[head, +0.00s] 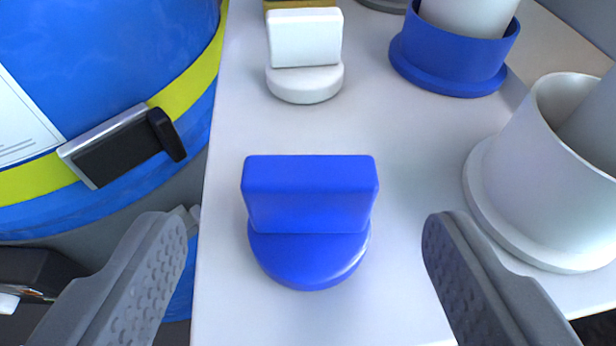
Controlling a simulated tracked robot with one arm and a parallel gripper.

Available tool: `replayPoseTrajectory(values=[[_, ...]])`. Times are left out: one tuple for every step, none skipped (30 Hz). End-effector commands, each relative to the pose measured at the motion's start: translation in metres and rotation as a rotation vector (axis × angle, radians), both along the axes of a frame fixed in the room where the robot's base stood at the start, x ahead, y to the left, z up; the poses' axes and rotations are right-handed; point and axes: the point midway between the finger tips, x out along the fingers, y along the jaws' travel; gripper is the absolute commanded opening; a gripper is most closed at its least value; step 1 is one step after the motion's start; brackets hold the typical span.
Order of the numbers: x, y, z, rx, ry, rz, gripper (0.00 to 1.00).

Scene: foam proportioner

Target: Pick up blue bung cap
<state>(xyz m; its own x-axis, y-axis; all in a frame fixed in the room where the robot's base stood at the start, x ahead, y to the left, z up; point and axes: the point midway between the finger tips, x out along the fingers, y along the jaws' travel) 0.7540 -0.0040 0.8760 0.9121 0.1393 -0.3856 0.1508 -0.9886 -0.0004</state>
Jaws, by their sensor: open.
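The blue bung cap (309,215) stands upright on a white shelf (225,290), its flat grip tab above a round base. My gripper (300,265) is open, with one grey textured finger on the left and one on the right of the cap. Both fingers are apart from the cap, with clear gaps on each side. Nothing is between the fingers except the cap.
A white cap (305,60) of the same shape stands behind. A blue holder (450,60) and a white holder (540,190), each with a white tube, stand to the right. A blue drum (110,60) with a yellow band and clasp (120,145) is at left.

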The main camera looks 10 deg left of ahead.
Motion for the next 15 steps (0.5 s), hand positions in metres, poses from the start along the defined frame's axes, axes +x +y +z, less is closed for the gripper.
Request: replayPoseTrajectory(values=[[0.002,0.0,-0.001,0.0,0.0,0.0,0.67],[0.003,0.0,-0.002,0.0,0.0,0.0,0.67],[0.006,0.0,-0.003,0.0,-0.001,0.0,0.67],[0.009,0.001,-0.004,0.0,-0.001,0.0,0.67],[0.012,0.001,-0.005,-0.001,-0.002,0.0,0.67],[0.016,0.001,-0.007,0.0,-0.004,0.0,0.67],[0.02,0.002,-0.008,0.0,-0.005,0.0,0.67],[0.023,0.002,-0.01,-0.001,-0.005,0.002,0.67],[0.028,0.002,-0.013,0.0,-0.004,0.001,0.67],[0.031,0.003,-0.015,0.0,-0.003,0.001,0.67],[0.035,0.003,-0.017,0.0,-0.003,0.001,0.67],[0.039,0.004,-0.018,0.0,-0.003,0.001,0.67],[0.042,0.004,-0.019,0.001,-0.004,0.0,0.67],[0.044,0.005,-0.019,0.001,-0.004,0.0,0.67],[0.045,0.005,-0.019,0.0,-0.003,0.0,0.67]])
